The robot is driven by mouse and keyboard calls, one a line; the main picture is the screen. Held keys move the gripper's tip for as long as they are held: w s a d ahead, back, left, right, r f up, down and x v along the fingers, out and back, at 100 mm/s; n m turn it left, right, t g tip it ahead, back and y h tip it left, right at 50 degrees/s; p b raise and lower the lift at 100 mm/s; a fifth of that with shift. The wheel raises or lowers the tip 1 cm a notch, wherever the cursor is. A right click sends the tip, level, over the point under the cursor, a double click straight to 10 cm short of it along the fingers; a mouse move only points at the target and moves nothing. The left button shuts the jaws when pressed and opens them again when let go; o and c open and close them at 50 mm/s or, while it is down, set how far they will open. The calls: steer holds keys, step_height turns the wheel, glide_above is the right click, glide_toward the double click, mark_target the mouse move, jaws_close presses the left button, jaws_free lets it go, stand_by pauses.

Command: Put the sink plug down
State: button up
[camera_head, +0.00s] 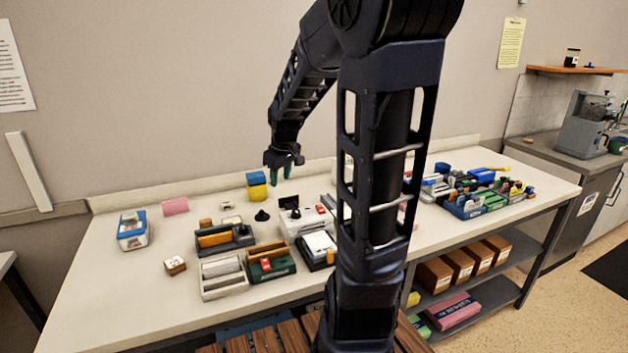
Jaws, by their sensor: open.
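A small black cone-shaped piece with a knob on top, which looks like the sink plug (262,215), stands on the pale worktop (120,290) near its middle. My gripper (281,175) is in the air above the back of the worktop, up and to the right of the plug and apart from it. Its two greenish fingers point down, with a gap between them, and nothing shows in them. My own arm hides part of the worktop right of the middle.
A blue and yellow block (256,186) stands close to my gripper. Crowded bins (465,207) stand at right. The front left worktop is clear.

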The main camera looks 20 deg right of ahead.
steer(key=s+d+r+m, duration=0.1)
steer(key=s+r+m, duration=0.1)
steer(key=s, duration=0.7)
steer(key=s+d+r+m+t, duration=0.1)
steer(key=s+r, duration=0.4)
steer(key=s, duration=0.5)
steer(key=d+m, duration=0.1)
steer(key=m, duration=0.1)
steer(key=shift+s+m, duration=0.3)
steer(key=shift+d, duration=0.1)
